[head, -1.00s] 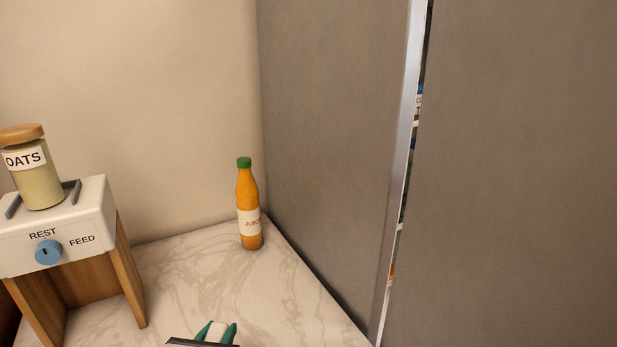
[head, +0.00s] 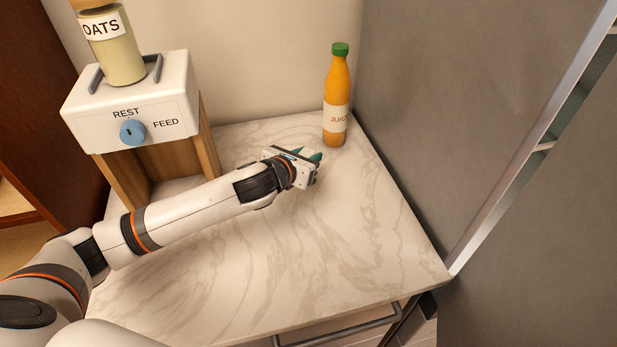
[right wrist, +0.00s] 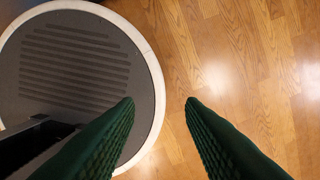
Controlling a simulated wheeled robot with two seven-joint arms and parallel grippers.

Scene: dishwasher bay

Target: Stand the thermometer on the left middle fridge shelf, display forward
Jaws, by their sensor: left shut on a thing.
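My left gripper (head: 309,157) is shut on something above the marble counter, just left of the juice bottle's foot. The held thing is mostly hidden behind the gripper body and teal fingers. I cannot make out a display or be sure from this view that it is the thermometer. The grey fridge (head: 420,110) stands at the right. A gap beside its pale metal edge shows a bit of a shelf (head: 544,147); the left middle shelf cannot be told apart. My right gripper (right wrist: 159,104) is open and empty in the right wrist view, above the wooden floor.
An orange juice bottle (head: 337,95) with a green cap stands at the counter's back corner by the fridge. A white feeder (head: 165,105) with a blue knob and an oats jar (head: 115,50) stands at the left. The counter's front (head: 330,250) is clear.

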